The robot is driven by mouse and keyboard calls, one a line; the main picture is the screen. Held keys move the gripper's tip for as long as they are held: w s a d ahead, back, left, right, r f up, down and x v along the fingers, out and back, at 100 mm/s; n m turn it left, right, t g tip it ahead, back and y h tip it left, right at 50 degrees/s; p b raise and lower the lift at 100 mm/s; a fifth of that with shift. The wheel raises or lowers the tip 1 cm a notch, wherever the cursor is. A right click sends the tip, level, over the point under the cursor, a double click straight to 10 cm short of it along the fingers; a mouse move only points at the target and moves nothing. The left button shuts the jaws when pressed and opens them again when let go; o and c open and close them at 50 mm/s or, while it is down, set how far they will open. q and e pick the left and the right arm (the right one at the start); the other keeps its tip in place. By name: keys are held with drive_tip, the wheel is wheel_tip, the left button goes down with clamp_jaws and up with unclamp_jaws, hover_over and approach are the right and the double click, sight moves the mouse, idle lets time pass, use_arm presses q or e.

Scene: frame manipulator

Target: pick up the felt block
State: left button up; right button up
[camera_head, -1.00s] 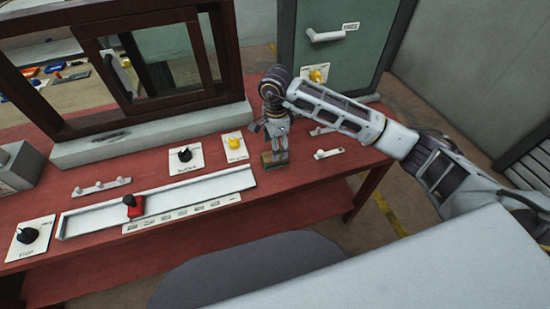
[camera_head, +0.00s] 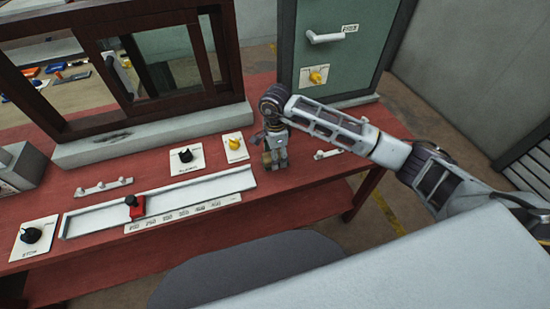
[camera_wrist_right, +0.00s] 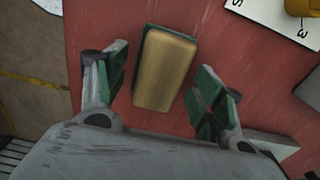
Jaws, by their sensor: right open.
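The felt block (camera_wrist_right: 165,70) is a tan wooden block with a green felt edge, lying on the red table. In the head view only a small part of the block (camera_head: 266,159) shows beside my right gripper (camera_head: 276,163), which hides the rest. In the right wrist view my right gripper (camera_wrist_right: 163,75) is open. Its green-padded fingers stand on either side of the block, with a gap showing on both sides. My left gripper is not in view.
A yellow-knob plate (camera_head: 234,147) and a black-knob plate (camera_head: 186,158) lie left of the gripper. A white slider track (camera_head: 190,194) with a red-based handle (camera_head: 135,206) runs along the front. A framed window (camera_head: 150,70) and green cabinet (camera_head: 335,60) stand behind.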

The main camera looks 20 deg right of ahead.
drive_tip(key=shift+f, duration=0.35)
drive_tip(key=c, duration=1.1)
drive_tip(key=shift+r, duration=0.2)
drive_tip(key=shift+c, duration=0.2)
drive_tip(key=shift+r+b, duration=0.55)
drive_tip(key=shift+r, duration=4.3)
drive_tip(key=o, duration=0.4)
drive_tip(key=shift+c, duration=1.3)
